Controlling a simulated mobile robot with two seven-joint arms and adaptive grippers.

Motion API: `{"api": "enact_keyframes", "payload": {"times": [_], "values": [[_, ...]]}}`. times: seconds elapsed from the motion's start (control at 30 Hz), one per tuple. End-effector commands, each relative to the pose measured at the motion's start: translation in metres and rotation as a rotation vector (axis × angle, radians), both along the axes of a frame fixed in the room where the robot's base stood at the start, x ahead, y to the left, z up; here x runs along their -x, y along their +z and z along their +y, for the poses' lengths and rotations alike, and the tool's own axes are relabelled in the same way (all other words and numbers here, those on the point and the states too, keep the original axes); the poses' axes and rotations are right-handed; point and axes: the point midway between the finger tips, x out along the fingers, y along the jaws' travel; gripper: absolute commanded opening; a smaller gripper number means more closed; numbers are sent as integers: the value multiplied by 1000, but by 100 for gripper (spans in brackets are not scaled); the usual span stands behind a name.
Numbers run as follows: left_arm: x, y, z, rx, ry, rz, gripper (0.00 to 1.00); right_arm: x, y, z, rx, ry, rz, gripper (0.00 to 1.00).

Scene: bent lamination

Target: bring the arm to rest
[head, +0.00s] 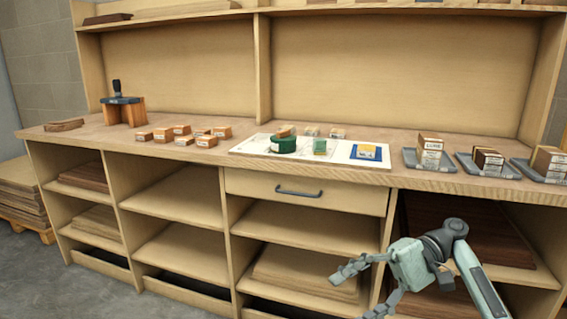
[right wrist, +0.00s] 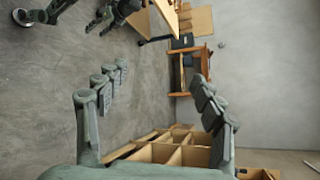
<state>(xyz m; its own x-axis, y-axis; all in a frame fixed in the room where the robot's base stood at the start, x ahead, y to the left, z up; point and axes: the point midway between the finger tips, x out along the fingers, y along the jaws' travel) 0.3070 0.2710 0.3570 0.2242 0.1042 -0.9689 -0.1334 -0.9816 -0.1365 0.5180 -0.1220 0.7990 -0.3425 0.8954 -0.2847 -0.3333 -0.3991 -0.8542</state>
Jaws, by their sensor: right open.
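My right gripper (head: 350,292) hangs in front of the bench at the lower right of the head view, below the worktop and clear of it. Its fingers are spread with nothing between them. In the right wrist view its fingers (right wrist: 160,82) stand wide apart, with bare floor and furniture beyond. My left gripper is not in the head view. A dark jointed shape (right wrist: 118,12) at the top of the right wrist view may be part of my left arm; its jaws cannot be made out.
The wooden bench (head: 215,160) holds several small wood blocks (head: 206,141), a white board (head: 250,147) with a green round item (head: 283,145), and grey trays (head: 428,163) of stacked blocks. Open shelves and a drawer (head: 305,192) lie below.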

Motion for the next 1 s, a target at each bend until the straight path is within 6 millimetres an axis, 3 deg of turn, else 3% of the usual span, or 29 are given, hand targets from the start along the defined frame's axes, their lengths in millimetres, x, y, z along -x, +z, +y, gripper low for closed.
{"api": "enact_keyframes", "payload": {"times": [0.17, 0.37, 0.47, 0.6, 0.77, 1.0], "values": [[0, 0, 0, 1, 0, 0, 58, -37, -42, -5, 135, -150, -89, 68], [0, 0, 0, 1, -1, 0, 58, -95, -92, -34, 372, -319, -294, 68], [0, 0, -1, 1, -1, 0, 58, -131, -116, -66, 537, -399, -444, 68], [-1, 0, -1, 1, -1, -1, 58, -184, -136, -135, 839, -469, -723, 68], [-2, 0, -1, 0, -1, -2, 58, -225, -125, -209, 1157, -452, -1013, 68], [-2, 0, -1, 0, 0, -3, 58, -258, -74, -285, 1557, -302, -1362, 68]]}}
